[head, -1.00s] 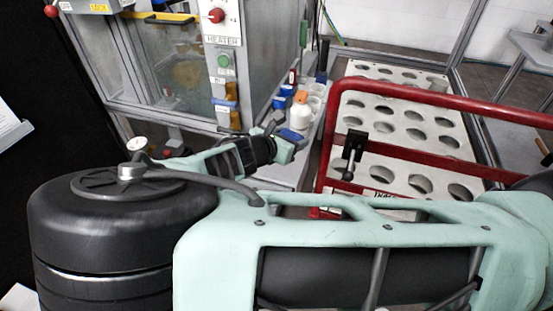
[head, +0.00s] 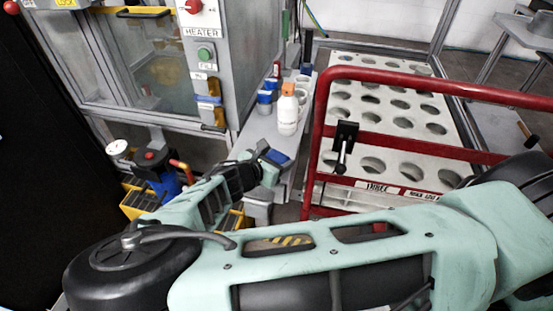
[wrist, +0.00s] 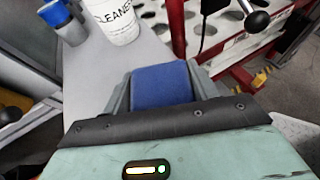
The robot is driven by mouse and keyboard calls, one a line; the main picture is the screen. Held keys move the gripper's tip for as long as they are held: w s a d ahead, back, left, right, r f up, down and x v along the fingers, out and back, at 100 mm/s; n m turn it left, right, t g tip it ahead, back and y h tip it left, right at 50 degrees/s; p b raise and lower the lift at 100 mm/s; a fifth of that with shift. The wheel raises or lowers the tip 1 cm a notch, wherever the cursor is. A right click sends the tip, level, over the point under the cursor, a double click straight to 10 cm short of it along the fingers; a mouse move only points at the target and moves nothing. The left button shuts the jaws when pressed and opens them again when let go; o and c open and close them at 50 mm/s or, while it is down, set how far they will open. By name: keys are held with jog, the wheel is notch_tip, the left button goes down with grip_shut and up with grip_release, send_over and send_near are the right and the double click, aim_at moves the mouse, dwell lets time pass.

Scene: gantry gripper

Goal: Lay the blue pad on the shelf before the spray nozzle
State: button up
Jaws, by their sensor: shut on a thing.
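The blue pad (wrist: 162,84) is between the fingers of my gripper (wrist: 160,88) in the wrist view. In the head view the pad (head: 275,156) shows at the arm's tip, over the near part of the grey shelf (head: 254,129). I cannot tell whether it touches the shelf. A white cleaner bottle (head: 288,112) with an orange top, probably the spray nozzle (head: 288,89), stands upright on the shelf beyond the pad. The wrist view shows only the bottle's lower part (wrist: 114,22), apart from the pad.
A red rail (head: 318,140) and a white perforated rack (head: 385,100) are on the right. The heater cabinet (head: 205,60) is on the left. Bare shelf lies between pad and bottle.

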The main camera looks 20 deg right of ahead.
jog(key=shift+f, duration=0.1)
jog(key=o, duration=0.9)
jog(key=shift+o, duration=0.2)
